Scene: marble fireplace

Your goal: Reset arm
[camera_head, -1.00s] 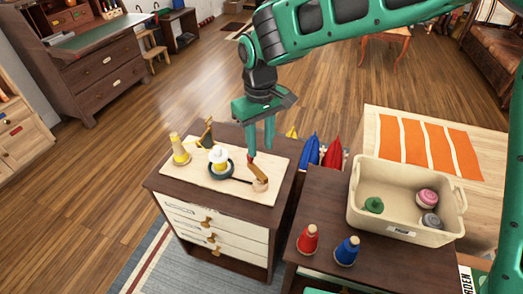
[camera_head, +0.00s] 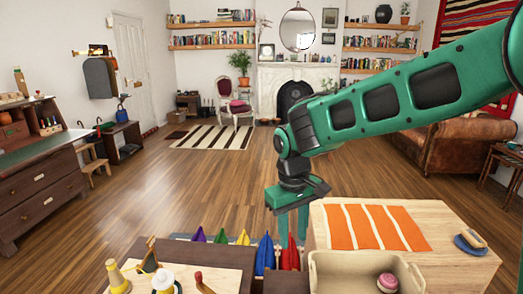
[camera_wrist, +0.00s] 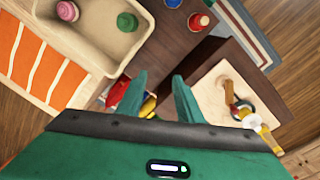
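My gripper (camera_head: 293,238) hangs fingers-down in the head view, above the gap between the low cabinet and the wooden table. In the wrist view its two fingers (camera_wrist: 159,77) stand apart with nothing between them. My arm reaches in from the right edge of the head view.
A cream bin (camera_head: 325,268) holds a pink ball-like object (camera_head: 387,283); the wrist view also shows a green one (camera_wrist: 127,22) in it. A pale board (camera_head: 222,285) carries a yellow peg figure (camera_head: 117,280). An orange striped cloth (camera_head: 373,229) lies on the wooden table (camera_head: 465,265). Open floor (camera_head: 210,200) lies beyond.

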